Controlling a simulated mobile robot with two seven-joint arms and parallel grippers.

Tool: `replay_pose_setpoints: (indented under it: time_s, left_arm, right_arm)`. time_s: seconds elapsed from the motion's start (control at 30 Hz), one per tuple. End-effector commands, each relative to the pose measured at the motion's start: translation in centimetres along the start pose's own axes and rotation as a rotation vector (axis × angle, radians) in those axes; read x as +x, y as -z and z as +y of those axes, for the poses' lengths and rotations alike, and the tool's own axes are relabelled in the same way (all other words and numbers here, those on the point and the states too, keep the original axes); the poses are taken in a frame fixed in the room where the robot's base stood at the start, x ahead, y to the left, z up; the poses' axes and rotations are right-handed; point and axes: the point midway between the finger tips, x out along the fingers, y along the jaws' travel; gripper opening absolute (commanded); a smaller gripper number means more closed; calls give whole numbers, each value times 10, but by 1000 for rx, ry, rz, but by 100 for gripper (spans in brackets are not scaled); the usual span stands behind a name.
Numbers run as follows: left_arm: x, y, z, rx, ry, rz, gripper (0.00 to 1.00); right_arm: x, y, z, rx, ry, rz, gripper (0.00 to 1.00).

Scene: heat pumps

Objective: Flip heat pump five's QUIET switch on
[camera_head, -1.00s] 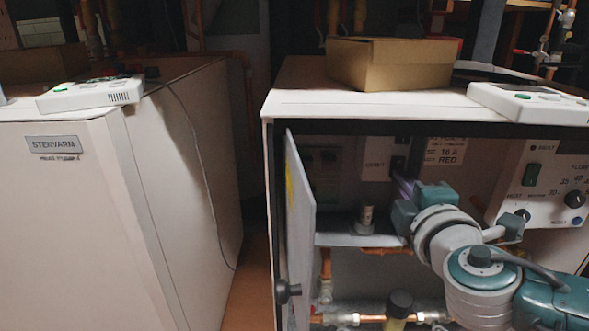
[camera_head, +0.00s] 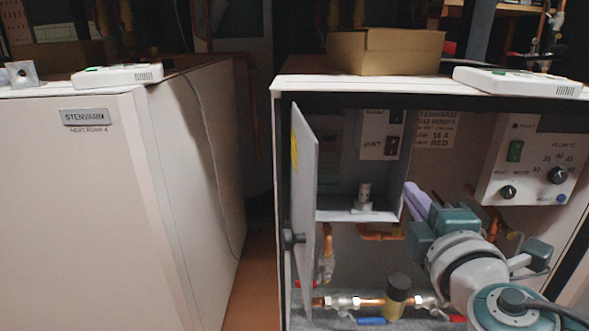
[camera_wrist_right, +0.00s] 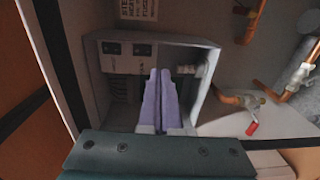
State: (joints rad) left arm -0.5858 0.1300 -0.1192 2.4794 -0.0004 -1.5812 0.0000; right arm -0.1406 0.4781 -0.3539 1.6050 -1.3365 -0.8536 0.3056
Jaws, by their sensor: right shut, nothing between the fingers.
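The QUIET switch (camera_head: 392,146) is a small black rocker beside its printed label on a white panel inside the open cabinet of heat pump five (camera_head: 374,86). Another dark rocker (camera_head: 396,117) sits above it. In the right wrist view the QUIET rocker (camera_wrist_right: 142,50) is the right one of two; I cannot tell its position. My right gripper (camera_head: 411,188), with purple fingers, is shut and empty, below and right of the switch in the head view. Its fingertips (camera_wrist_right: 160,72) also show in the right wrist view, apart from the rocker. My left gripper is not in view.
The open door (camera_head: 303,200) stands left of the compartment. Copper pipes and valves (camera_head: 370,302) run below. A control panel with knobs (camera_head: 530,165) is at the right. A cardboard box (camera_head: 385,52) and a white device (camera_head: 520,82) lie on top. Heat pump 4 (camera_head: 70,210) stands left.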

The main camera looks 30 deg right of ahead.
Motion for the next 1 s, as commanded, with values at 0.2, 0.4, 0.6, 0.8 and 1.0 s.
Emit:
replay_pose_setpoints:
  time_s: [0.2, 0.4, 0.6, 0.8, 1.0]
  left_arm:
    - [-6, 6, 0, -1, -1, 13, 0]
    - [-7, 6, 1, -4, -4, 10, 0]
    - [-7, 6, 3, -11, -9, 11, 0]
    - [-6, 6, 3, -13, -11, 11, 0]
    - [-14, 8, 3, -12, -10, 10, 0]
  right_arm:
    - [-38, 0, -7, 0, 3, 1, 0]
    - [-51, 0, -9, 1, 1, 0, 0]
    - [-52, 0, -9, 1, 0, 0, 0]
    - [-52, 0, -9, 1, 0, 0, 0]
    - [-53, -1, -1, 13, 6, -10, 0]
